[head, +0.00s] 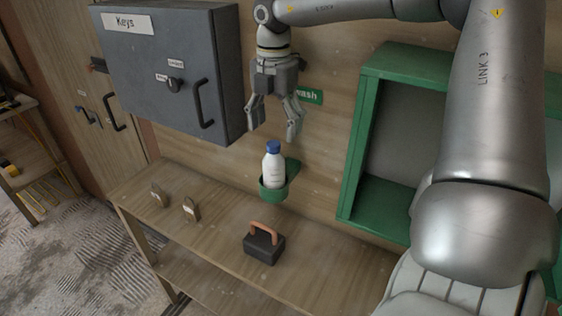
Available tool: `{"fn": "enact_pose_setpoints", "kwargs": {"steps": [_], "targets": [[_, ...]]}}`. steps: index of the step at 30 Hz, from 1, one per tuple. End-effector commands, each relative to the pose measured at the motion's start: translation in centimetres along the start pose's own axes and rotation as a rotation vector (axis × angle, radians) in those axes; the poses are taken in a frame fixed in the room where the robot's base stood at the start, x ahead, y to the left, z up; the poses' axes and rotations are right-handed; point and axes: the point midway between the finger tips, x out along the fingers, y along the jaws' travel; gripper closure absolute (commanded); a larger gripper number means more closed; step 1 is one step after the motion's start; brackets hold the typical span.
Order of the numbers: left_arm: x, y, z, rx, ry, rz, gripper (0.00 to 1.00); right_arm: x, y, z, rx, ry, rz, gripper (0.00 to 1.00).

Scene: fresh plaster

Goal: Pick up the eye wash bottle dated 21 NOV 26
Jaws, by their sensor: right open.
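A white eye wash bottle (273,168) with a blue cap stands upright in a green wall holder (272,193) below a green sign (310,96) that is partly hidden and reads "wash". No date can be read on the bottle at this size. My right gripper (271,135) points down, open and empty, just above the cap. I cannot tell whether its fingers are level with the cap in depth. My left gripper is out of view.
A grey "Keys" cabinet (180,55) hangs to the left, close to the gripper. A green open box (352,150) is on the wall at right. A wooden bench (215,240) below carries a dark case (264,247) with an orange handle and two small wooden pieces (191,210).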

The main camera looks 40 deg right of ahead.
Motion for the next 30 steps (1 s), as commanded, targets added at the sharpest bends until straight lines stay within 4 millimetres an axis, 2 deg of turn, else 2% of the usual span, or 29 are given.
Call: {"fn": "enact_pose_setpoints", "kwargs": {"steps": [6,11,20,24,30], "targets": [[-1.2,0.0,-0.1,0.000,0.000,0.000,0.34,3.3,-0.1,-0.1,0.000,0.005,-0.003,0.28],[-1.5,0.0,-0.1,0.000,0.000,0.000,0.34,4.4,-0.1,-0.1,-0.001,0.005,-0.002,0.28],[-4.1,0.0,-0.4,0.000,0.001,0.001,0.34,7.3,-0.2,-0.6,-0.001,0.006,-0.004,0.28],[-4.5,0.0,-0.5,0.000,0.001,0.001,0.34,8.8,-0.1,-0.5,-0.001,0.005,-0.002,0.28],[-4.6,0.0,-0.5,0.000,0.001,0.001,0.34,9.5,-0.1,-0.5,0.000,0.004,0.000,0.28]]}}
